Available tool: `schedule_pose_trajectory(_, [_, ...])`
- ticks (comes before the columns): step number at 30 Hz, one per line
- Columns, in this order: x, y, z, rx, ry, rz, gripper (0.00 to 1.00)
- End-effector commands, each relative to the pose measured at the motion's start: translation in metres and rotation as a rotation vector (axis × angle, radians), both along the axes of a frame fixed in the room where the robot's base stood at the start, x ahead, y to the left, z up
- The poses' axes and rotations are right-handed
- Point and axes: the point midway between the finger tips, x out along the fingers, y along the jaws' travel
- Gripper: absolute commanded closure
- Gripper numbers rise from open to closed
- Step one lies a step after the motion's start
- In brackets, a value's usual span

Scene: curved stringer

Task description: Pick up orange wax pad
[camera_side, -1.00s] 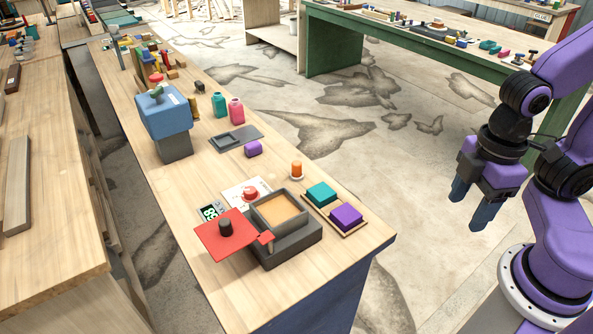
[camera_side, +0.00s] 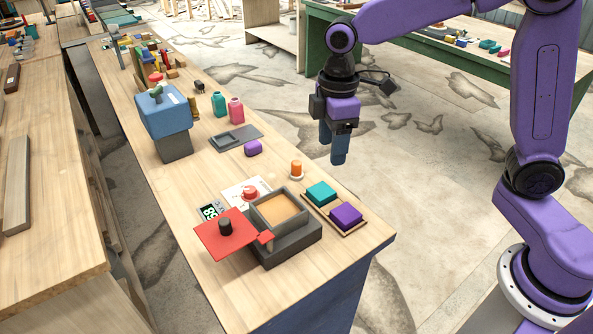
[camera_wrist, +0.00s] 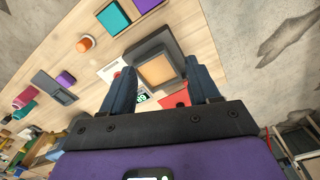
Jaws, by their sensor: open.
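A flat, pale orange pad (camera_side: 279,210) lies inside an open grey box on the near end of the bench. The same pad shows between my fingers, far below them, in the wrist view (camera_wrist: 157,70). A small orange cylinder (camera_side: 296,168) stands on a white disc behind the box; it also shows in the wrist view (camera_wrist: 86,43). My gripper (camera_side: 334,160) is open and empty, pointing down. It hangs in the air beyond the bench's right edge in the side view, apart from everything.
A wooden tray (camera_side: 348,232) with teal and purple pads stands right of the grey box (camera_side: 289,243). A red plate with a black knob (camera_side: 225,226) sticks out at its left. A red button (camera_side: 250,192), a display (camera_side: 209,211) and a purple block (camera_side: 253,148) are nearby.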

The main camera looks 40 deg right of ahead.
Motion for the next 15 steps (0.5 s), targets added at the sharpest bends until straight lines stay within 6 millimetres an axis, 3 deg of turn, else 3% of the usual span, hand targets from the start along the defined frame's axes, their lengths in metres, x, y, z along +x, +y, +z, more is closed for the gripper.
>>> schedule_pose_trajectory(1, [0.020,0.001,-0.003,-0.003,0.003,0.003,0.39])
schedule_pose_trajectory(6, [0.078,-0.003,-0.012,-0.006,0.005,0.027,0.39])
schedule_pose_trajectory(15, [0.166,-0.034,-0.037,-0.010,0.010,0.073,0.39])
